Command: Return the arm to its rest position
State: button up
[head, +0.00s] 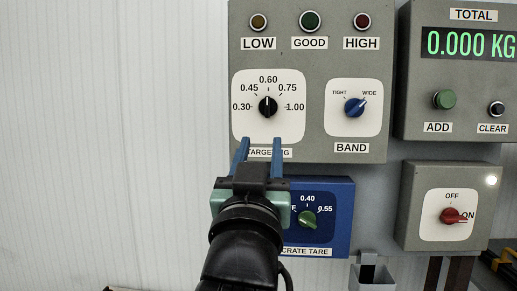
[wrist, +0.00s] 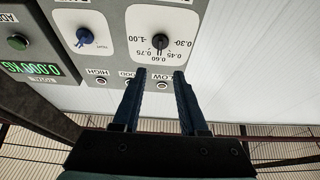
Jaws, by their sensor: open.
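My gripper (head: 259,146) is open and empty, its two blue fingers pointing up in front of the grey panel. In the head view the fingertips are just below the black target knob (head: 268,106), overlapping the label under it. That knob points up, near 0.60. In the wrist view, which is upside down, my gripper (wrist: 157,75) shows both fingers apart with nothing between them, and the target knob (wrist: 159,42) lies beyond the tips. I cannot tell how far the tips are from the panel. My arm hides part of the blue crate tare box (head: 328,190).
The blue band knob (head: 355,108) points toward WIDE. The green tare knob (head: 308,219) is close to my gripper's right side. A display (head: 468,43) reads 0.000 KG. The red switch (head: 453,215) points toward ON. The white wall (head: 110,130) at left is clear.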

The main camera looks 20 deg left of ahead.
jog(key=s+d+r+m+t+h+b, duration=0.1)
jog(key=s+d+r+m+t+h, duration=0.2)
jog(key=s+d, duration=1)
jog(key=d+r+t+h, duration=0.2)
jog(key=d+r+h, duration=0.1)
jog(key=shift+s+r+t, duration=0.15)
jog(key=shift+s+t, duration=0.15)
jog(key=shift+s, duration=0.05)
